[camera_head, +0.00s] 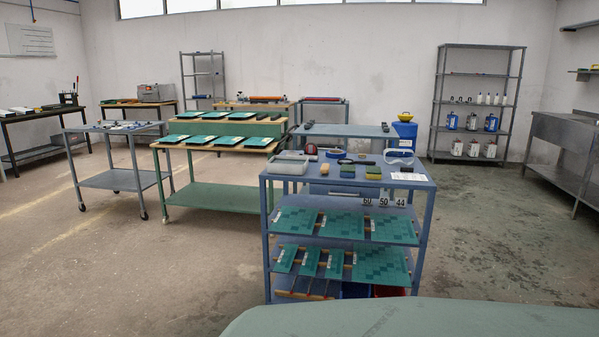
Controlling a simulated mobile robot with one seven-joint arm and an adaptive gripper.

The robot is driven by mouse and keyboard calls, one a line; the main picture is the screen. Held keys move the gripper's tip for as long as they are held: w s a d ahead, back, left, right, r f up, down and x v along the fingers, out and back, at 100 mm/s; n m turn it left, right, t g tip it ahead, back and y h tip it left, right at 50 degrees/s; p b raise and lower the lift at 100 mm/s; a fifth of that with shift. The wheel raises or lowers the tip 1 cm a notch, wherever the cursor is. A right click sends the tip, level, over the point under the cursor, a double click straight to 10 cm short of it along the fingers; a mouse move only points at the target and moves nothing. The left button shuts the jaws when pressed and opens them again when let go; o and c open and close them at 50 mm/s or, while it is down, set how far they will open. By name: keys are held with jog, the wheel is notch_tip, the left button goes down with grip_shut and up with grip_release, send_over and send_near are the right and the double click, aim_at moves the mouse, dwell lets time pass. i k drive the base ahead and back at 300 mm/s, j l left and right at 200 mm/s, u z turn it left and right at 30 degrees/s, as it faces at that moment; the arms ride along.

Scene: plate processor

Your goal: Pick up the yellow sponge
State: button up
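Two small sponge-like blocks lie side by side on the top shelf of the blue cart (282,186). The right block (373,174) shows a yellowish side under a dark green top. The left block (347,171) looks greener, with some yellow. They are small in view, so I cannot tell for sure which is the yellow sponge. Both rest on the shelf with nothing on them. My gripper is not in view.
Green plates (341,223) lie on lower shelves. A green cart (212,197) stands to the left. Open floor lies right of the blue cart.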

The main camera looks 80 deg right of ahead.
aim_at(373, 172)
jog(key=z, duration=2.85)
jog(key=i+j+z, duration=0.2)
jog(key=z, duration=0.25)
jog(key=i+j+z, duration=0.25)
jog(key=z, duration=0.2)
jog(key=i+j+z, duration=0.1)
jog(key=j, duration=0.25)
jog(key=i+j+z, duration=0.1)
jog(key=i+j, duration=0.15)
jog(key=i+j+z, duration=0.1)
jog(key=j, duration=0.4)
jog(key=i+j, duration=0.15)
jog(key=j, duration=0.2)
jog(key=i+j, duration=0.15)
jog(key=j, duration=0.25)
jog(key=i+j, duration=0.2)
jog(key=j, duration=0.15)
